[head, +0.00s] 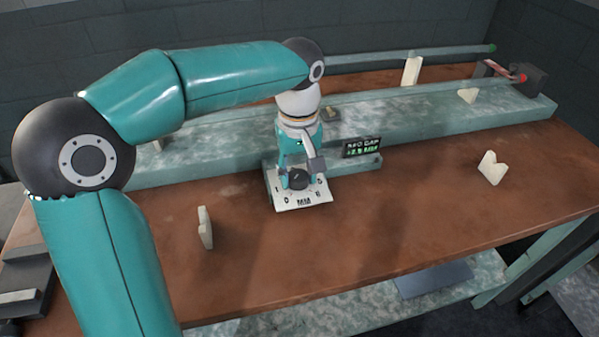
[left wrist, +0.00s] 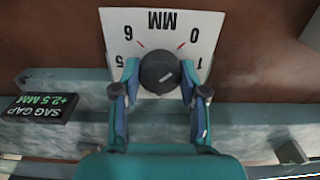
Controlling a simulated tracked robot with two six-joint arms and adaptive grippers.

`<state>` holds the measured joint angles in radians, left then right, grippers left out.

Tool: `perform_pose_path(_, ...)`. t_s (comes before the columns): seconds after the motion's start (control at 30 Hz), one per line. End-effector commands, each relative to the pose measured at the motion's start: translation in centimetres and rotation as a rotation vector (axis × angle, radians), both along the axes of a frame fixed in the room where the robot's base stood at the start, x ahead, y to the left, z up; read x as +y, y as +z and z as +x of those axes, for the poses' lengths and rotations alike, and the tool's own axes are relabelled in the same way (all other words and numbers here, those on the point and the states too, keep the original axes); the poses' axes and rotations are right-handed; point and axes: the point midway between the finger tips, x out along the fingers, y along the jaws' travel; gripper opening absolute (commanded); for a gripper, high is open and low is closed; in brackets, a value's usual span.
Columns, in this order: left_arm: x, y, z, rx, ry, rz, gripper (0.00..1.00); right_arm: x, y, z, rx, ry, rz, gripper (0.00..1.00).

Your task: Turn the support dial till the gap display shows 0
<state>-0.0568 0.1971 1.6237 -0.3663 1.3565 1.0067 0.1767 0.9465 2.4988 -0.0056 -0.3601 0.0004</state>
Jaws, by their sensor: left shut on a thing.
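The support dial is a dark round knob (head: 298,179) on a white plate marked MM (head: 303,200), at the near side of the bench fixture. My left gripper (head: 299,170) comes down from above and is shut on the knob. In the left wrist view the knob (left wrist: 160,72) sits between the two fingers (left wrist: 160,95), with the plate (left wrist: 190,22) showing 0, 6, 1 and 5. A small white mark shows on the knob. The gap display (head: 362,147) reads +2.5 MM, clearer in the left wrist view (left wrist: 42,107). My right gripper is not in view.
A long grey-green beam (head: 450,115) runs along the brown bench (head: 400,230) behind the dial. Pale notched blocks stand at the front left (head: 205,227) and right (head: 491,168). A glass tube (head: 430,88) lies along the back. The bench front is mostly clear.

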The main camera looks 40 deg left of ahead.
Motion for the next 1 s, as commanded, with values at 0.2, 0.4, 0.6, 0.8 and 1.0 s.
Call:
perform_pose_path(0.2,0.1,0.0,0.0,0.001,-0.019,-0.011,0.08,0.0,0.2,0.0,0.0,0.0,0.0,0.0)
perform_pose_path(0.4,0.1,0.2,0.0,0.001,-0.093,-0.01,0.08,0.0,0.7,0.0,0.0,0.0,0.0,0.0)
perform_pose_path(0.6,0.1,0.2,0.0,0.002,-0.231,-0.009,0.08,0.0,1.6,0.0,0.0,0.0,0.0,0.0)
perform_pose_path(0.8,0.2,0.3,0.0,0.002,-0.412,-0.008,0.08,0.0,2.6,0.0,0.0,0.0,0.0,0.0)
perform_pose_path(1.0,0.2,0.3,0.0,0.002,-0.602,-0.008,0.08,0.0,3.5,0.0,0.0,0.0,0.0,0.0)
